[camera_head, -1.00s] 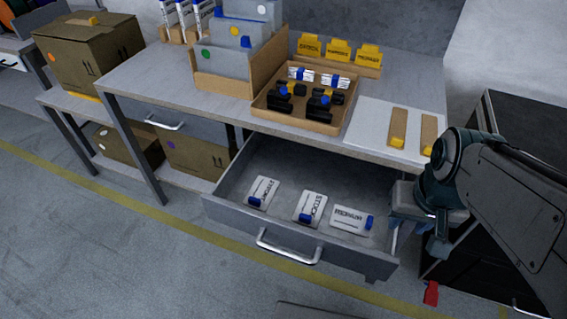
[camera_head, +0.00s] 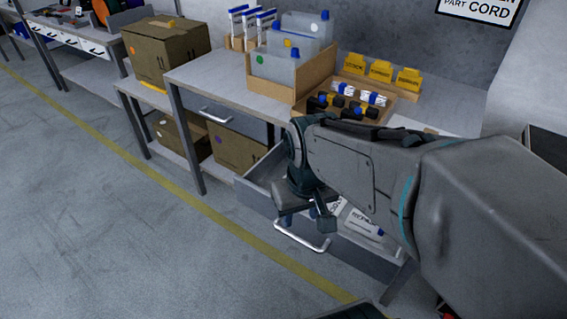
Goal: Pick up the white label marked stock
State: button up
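The open grey drawer (camera_head: 258,198) under the bench holds the white labels. One white label (camera_head: 364,224) with printed text and a blue tab lies at the drawer's right, partly covered by my arm. A sliver of another white label (camera_head: 339,205) shows just right of my gripper; by its place it seems to be the middle one, which read STOCK earlier, but its text is hidden now. The left label is mostly or wholly hidden. My gripper (camera_head: 306,216) hangs over the drawer's front part, pointing down. Its finger gap and any contact with a label are unclear.
A silver drawer handle (camera_head: 302,236) sticks out in front. On the bench stand a wooden tray (camera_head: 388,112) of small parts, a bin of grey containers (camera_head: 283,66) and yellow tags (camera_head: 381,70). A cardboard box (camera_head: 166,52) stands left. The floor in front is clear.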

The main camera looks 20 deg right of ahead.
jog(key=w+d+n+g, duration=0.1)
jog(key=w+d+n, duration=0.25)
jog(key=w, duration=0.25)
jog(key=n+g+h, duration=0.1)
jog(key=n+g, duration=0.1)
jog(key=n, duration=0.2)
send_over(335, 208)
jog(key=s+a, duration=0.2)
jog(key=a, duration=0.4)
jog(key=f, duration=1.2)
jog(key=shift+w+f, duration=0.1)
jog(key=shift+w, duration=0.15)
jog(key=shift+s+d+f+b, duration=0.1)
jog(key=shift+d+f+b, duration=0.05)
jog(key=shift+f, duration=0.75)
jog(key=shift+w+d+f+b, duration=0.1)
jog(key=shift+d+f+b, duration=0.1)
jog(key=shift+f, duration=0.75)
jog(key=shift+s+d+f+b, duration=0.1)
jog(key=shift+d+f, duration=0.05)
jog(key=shift+f, duration=0.75)
grip_shut()
